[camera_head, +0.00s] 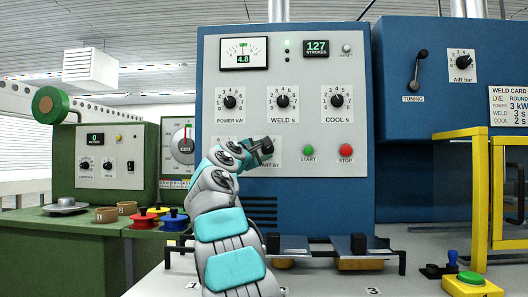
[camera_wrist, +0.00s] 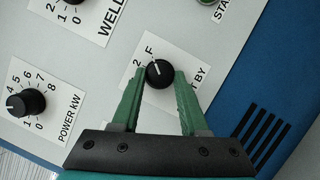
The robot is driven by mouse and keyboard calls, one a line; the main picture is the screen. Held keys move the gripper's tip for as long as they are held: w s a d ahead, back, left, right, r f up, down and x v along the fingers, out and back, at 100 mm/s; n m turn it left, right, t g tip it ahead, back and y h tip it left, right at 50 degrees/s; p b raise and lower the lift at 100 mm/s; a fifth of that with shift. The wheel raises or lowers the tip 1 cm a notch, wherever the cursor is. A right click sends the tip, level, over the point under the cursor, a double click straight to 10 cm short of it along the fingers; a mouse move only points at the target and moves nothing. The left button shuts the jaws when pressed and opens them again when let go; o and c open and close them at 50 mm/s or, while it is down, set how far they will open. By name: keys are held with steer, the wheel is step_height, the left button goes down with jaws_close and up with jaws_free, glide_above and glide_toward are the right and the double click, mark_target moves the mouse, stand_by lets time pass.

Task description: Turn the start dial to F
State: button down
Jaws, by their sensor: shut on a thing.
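The start dial (camera_wrist: 158,74) is a round black knob on a white plate with "2", "F" and "BY" readable in the wrist view. Its white mark points up and slightly left, roughly toward the F. My gripper (camera_wrist: 160,76) is shut on this dial, with one green finger on each side of it. In the head view my gripper (camera_head: 262,149) is at the lower left of the welder's grey panel. My arm hides the dial there, and only part of its "START BY" label shows.
The POWER kW (camera_head: 229,101), WELD s (camera_head: 282,101) and COOL s (camera_head: 337,100) dials sit above. The green start button (camera_head: 308,150) and red stop button (camera_head: 346,150) are to the right. A yellow frame (camera_head: 480,190) stands farther right.

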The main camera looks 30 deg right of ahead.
stand_by(0.4)
steer(key=shift+c, duration=2.1)
jaws_free()
steer(key=shift+s, duration=0.1)
steer(key=shift+s+a+f, duration=0.1)
steer(key=shift+a, duration=0.15)
steer(key=r+b+v, duration=0.1)
steer(key=b+v, duration=0.1)
steer(key=v, duration=0.5)
steer(key=shift+f+b, duration=0.3)
steer(key=shift+f, duration=0.15)
